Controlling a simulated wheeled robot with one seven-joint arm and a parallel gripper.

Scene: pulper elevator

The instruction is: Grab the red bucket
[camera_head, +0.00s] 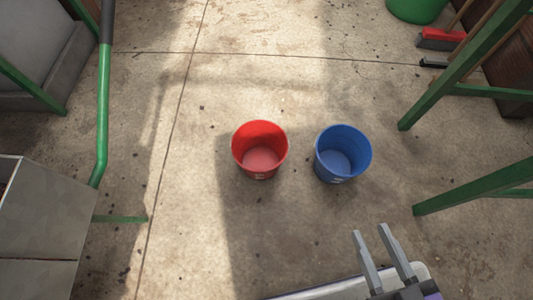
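The red bucket (260,168) stands upright on the concrete floor near the middle of the head view. Its open top faces up and it looks empty. My gripper (370,236) is at the lower right, nearer to me than the bucket and to its right. Its two grey fingers are apart with a gap between them, and nothing is held. The gripper does not touch the bucket.
A blue bucket (342,155) stands just right of the red one. Green metal legs (465,190) are at the right, a green bar (102,110) and grey metal box (40,225) at the left. A red brush (440,39) and green bucket (417,8) are at the upper right.

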